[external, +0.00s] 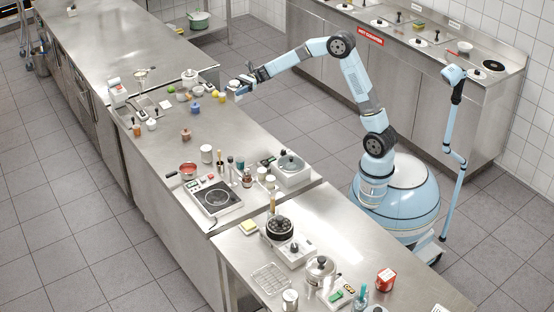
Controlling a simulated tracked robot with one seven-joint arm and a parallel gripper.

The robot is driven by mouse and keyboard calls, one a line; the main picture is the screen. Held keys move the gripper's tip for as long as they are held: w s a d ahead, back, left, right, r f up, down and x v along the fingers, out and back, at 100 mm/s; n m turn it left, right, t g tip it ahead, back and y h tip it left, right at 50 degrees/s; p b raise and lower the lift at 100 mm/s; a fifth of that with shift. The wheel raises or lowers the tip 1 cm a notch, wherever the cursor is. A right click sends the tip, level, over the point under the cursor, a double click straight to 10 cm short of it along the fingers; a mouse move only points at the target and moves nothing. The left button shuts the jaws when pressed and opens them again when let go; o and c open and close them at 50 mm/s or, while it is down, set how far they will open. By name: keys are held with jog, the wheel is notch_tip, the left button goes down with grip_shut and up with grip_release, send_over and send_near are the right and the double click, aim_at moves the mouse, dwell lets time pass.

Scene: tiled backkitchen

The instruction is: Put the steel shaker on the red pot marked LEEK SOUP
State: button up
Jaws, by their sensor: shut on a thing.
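My gripper (236,88) is at the far end of my outstretched arm, over the right edge of the long steel counter (160,215). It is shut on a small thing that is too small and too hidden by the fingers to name. I cannot make out the steel shaker for certain; a steel-grey canister (290,299) stands at the near end of the counter. A red pan (188,169) sits on the counter's left side, and a red container (385,279) stands at the near right. No LEEK SOUP lettering is readable on either.
Small jars, a yellow fruit and a lidded white pot (189,77) crowd the counter left of my gripper. Bare steel lies between these groups.

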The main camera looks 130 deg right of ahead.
jog(key=w+a+n+g+y, duration=0.1)
jog(key=w+a+n+y, duration=0.15)
jog(key=w+a, duration=0.7)
jog(key=w+a+n+g+y, duration=0.2)
jog(key=w+a+y, duration=0.1)
jog(key=a, duration=1.4)
jog(key=w+a+n+g+y, duration=0.1)
jog(key=w+a+n+y, duration=0.15)
jog(key=w+a, duration=0.75)
jog(key=s+a+n+g+y, duration=0.1)
jog(key=s+a+g, duration=0.25)
jog(key=a, duration=1.05)
jog(key=s+a+n+g+y, duration=0.2)
jog(key=s+a, duration=0.2)
jog(key=a, duration=1)
jog(key=s+a+n+g+y, duration=0.15)
jog(key=s+a, duration=0.25)
jog(key=a, duration=1.1)
jog(key=s+a+n+g, duration=0.4)
jog(key=s+a+g, duration=0.3)
jog(key=s+a, duration=1.15)
send_over(387, 275)
jog(key=shift+m+y, duration=0.25)
jog(key=shift+y, duration=0.1)
jog(key=shift+d+f, duration=0.1)
jog(key=shift+f, duration=9.2)
